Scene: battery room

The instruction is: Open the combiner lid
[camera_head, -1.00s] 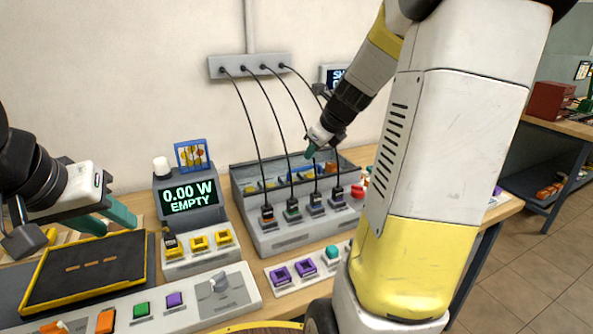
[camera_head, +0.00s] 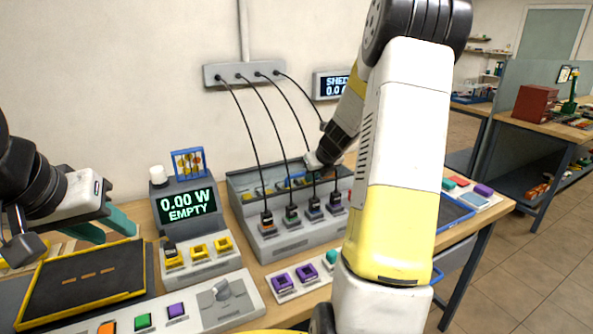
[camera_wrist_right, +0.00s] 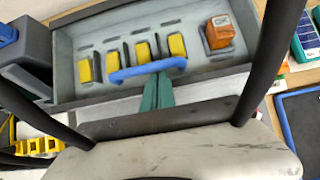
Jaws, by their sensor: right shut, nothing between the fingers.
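The combiner (camera_head: 290,240) is a grey box at the back of the bench, with black cables plugged into its front. A blue handle bar (camera_head: 301,180) crosses its upper part, above several yellow switches; it shows larger in the right wrist view (camera_wrist_right: 148,71). The lid looks see-through and down, though its pane is hard to make out. My right gripper (camera_wrist_right: 157,92) is shut and empty, its green fingertips at the near side of the blue handle; contact is unclear. My left gripper (camera_head: 104,226) is open and empty above the black tray at left.
The display reading 0.00 W EMPTY (camera_head: 187,206) stands left of the combiner. A black tray with yellow edges (camera_head: 90,302) and a panel with a grey knob (camera_head: 232,309) lie in front. An orange block (camera_wrist_right: 219,31) sits in the combiner's right part. My right arm hides the bench's middle right.

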